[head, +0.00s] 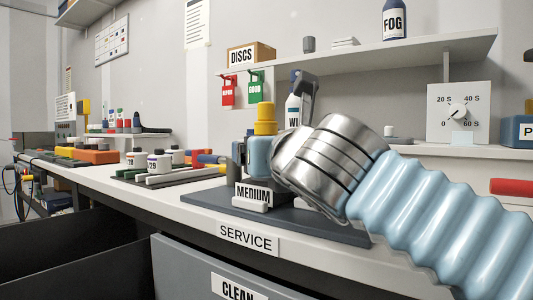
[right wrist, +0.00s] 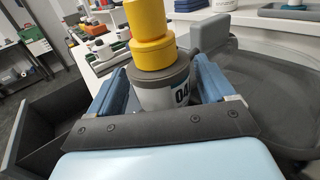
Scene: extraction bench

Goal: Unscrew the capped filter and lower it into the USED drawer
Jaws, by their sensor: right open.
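The capped filter has a yellow stepped cap (right wrist: 148,30) and a pale grey body (right wrist: 160,96) with a dark upper band and a partly hidden dark label. In the head view its yellow cap (head: 265,120) stands upright above the dark service mat (head: 310,228), behind the MEDIUM sign; my gripper hides most of its body. My right gripper (head: 252,155) is open, with its blue fingers on either side of the filter body in the right wrist view. Contact is not clear. My left gripper is not in view. No USED label shows; a dark open drawer (head: 75,235) lies at lower left.
The MEDIUM sign (head: 253,195) stands in front of the filter. A grey upright bracket (head: 304,92) rises close behind it. The CLEAN drawer front (head: 190,272) is below the bench edge. Several jars (head: 158,162) stand on the bench to the left. A shelf (head: 400,50) hangs above.

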